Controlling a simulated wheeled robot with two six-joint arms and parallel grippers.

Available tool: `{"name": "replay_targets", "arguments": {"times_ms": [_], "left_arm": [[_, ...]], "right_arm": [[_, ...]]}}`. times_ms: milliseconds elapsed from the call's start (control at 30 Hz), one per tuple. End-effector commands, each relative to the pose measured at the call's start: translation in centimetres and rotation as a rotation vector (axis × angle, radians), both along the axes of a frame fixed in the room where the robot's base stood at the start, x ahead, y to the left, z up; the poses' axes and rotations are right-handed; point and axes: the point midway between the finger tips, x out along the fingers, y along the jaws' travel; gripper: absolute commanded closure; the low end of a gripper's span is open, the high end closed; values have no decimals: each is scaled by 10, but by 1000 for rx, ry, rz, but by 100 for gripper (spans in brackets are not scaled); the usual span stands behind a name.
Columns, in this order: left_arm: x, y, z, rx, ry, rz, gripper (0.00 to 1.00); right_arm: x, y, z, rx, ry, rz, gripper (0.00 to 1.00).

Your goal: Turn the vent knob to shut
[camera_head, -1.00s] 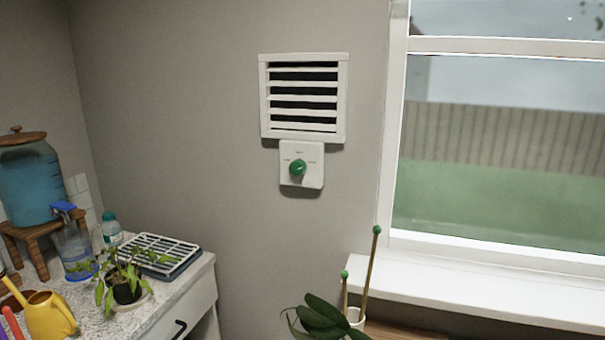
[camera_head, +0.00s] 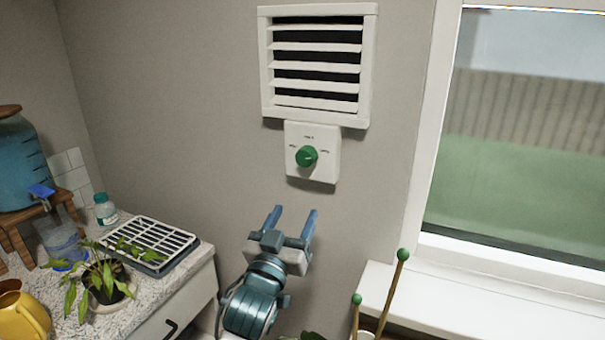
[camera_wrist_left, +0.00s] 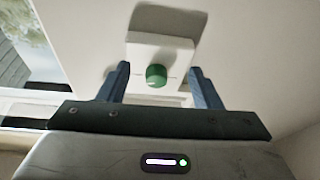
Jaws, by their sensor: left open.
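The green vent knob (camera_head: 307,156) sits on a white plate (camera_head: 326,172) on the wall, just under the white vent (camera_head: 368,70). The vent's slats show dark gaps between them. My left gripper (camera_head: 292,212) is open and empty, below the knob and apart from it, with its fingers pointing up toward the plate. In the left wrist view the knob (camera_wrist_left: 156,74) shows between the two blue fingers, beyond their tips. The labels around the knob are too small to read. My right gripper is not in view.
A counter at the left holds a drying rack (camera_head: 150,243), a potted plant (camera_head: 103,279), a yellow watering can (camera_head: 22,318) and a small bottle (camera_head: 104,209). A window sill (camera_head: 470,300) and green-tipped stakes (camera_head: 402,254) are at the right. The wall around the knob is clear.

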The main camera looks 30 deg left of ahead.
Motion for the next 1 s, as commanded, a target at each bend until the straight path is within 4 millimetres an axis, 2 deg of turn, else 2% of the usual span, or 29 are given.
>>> {"name": "replay_targets", "arguments": {"times_ms": [33,100,233,367,700,833,1000], "left_arm": [[-12,-1,20,-4,-43,0,41],[-23,-1,37,-10,-81,0,41],[-27,-1,52,-13,-108,0,41],[-11,1,60,-13,-109,0,41],[47,10,84,-13,-107,0,41],[60,12,88,-14,-107,0,41],[68,13,90,-13,-107,-1,41]], "right_arm": [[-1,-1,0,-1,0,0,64],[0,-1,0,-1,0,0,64],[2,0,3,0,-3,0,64],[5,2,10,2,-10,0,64],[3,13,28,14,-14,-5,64],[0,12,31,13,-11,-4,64],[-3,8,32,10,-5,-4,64]]}}
